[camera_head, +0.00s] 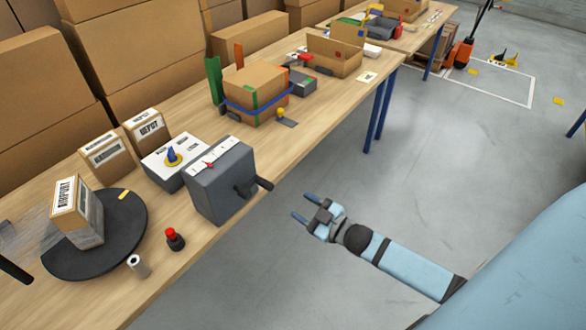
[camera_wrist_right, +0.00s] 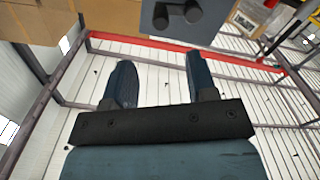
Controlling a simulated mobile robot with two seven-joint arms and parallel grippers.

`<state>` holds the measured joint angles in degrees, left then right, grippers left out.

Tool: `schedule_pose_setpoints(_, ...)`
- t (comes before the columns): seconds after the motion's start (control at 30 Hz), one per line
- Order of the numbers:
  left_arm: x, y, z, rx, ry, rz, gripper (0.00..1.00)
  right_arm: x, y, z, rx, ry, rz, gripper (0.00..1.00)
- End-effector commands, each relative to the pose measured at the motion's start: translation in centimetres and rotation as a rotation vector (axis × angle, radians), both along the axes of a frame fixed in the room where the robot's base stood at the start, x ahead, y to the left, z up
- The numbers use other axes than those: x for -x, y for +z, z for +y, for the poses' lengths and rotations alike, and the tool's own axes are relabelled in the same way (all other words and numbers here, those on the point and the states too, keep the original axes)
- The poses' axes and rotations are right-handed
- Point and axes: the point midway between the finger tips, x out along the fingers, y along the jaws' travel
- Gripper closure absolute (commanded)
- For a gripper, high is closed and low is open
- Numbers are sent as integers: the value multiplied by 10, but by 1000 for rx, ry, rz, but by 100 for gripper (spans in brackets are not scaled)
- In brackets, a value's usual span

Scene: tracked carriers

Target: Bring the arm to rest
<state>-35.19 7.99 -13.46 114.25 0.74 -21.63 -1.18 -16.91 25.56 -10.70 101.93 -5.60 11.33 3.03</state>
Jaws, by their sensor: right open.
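My right arm reaches in from the right in the head view, over the grey floor beside the table. Its gripper (camera_head: 303,208) is open and empty, clear of the table edge. In the right wrist view the two blue fingers (camera_wrist_right: 157,80) stand apart with nothing between them. A grey object with round dark knobs (camera_wrist_right: 177,14) shows beyond the fingers there. My left gripper is not in view.
The wooden table (camera_head: 180,255) runs along the left. It bears a black turntable (camera_head: 70,265) with a box labelled AIRPORT (camera_head: 78,213), a grey crank box (camera_head: 222,185), a red-topped button (camera_head: 175,238) and a strapped carton (camera_head: 256,92). Open floor (camera_head: 400,170) lies around my right gripper.

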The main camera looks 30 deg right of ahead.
Motion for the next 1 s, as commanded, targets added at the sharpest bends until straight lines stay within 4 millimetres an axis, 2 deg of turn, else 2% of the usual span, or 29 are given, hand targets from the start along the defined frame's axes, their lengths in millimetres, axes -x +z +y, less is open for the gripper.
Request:
schedule_pose_setpoints(0.2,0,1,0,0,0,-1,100,1,0,1,-2,-1,4,48)
schedule_pose_setpoints(0.27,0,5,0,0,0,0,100,7,-1,6,-12,-10,29,48)
schedule_pose_setpoints(0.37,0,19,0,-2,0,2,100,35,-8,29,-59,-51,144,48)
schedule_pose_setpoints(0.5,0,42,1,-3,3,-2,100,95,-20,73,-137,-127,394,48)
schedule_pose_setpoints(0.6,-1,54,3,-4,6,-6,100,132,-23,98,-181,-163,543,48)
schedule_pose_setpoints(0.7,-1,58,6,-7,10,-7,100,154,-24,112,-204,-181,637,48)
schedule_pose_setpoints(0.8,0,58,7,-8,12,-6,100,163,-26,118,-212,-186,673,48)
schedule_pose_setpoints(1.0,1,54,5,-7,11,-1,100,163,-28,118,-211,-186,674,48)
